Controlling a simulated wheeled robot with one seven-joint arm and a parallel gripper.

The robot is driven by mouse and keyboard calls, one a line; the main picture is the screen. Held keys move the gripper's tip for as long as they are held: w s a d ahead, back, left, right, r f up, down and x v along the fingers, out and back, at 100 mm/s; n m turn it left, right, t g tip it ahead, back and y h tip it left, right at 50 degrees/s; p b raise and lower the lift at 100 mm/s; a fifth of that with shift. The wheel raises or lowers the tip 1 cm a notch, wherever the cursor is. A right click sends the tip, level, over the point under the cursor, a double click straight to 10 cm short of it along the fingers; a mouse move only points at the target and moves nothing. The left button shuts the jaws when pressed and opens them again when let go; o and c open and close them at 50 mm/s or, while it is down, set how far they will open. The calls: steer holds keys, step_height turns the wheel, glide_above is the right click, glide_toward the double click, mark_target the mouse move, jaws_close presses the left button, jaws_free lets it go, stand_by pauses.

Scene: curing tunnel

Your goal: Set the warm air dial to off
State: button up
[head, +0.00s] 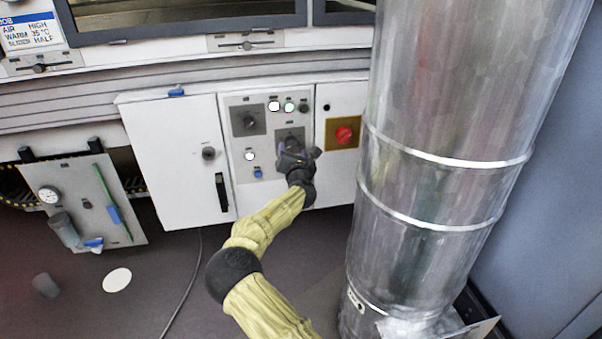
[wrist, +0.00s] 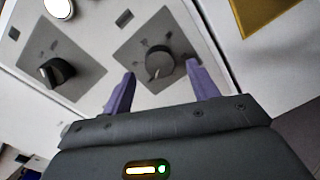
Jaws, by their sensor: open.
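The control panel (head: 268,180) carries two round dials on dark grey square plates. I cannot read the labels, so I cannot tell which is warm air. The right dial (wrist: 158,60) is a grey knob with a pale line on its face. The left dial (wrist: 58,72) is a black knob, and it shows in the head view (head: 248,121). My gripper (wrist: 161,69) is open, its purple fingers apart on either side of the right dial. Whether they touch it I cannot tell. In the head view my gripper (head: 297,154) hides most of that dial.
Lamps (head: 289,107) sit along the panel's top. A red button (head: 344,134) on a yellow plate is to the right. A large metal duct (head: 430,170) stands right of my arm. A white cabinet door (head: 180,160) is on the left.

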steer(key=p+v, duration=0.5)
steer(key=v, duration=1)
steer(key=shift+s, duration=0.25)
steer(key=shift+r, duration=0.1)
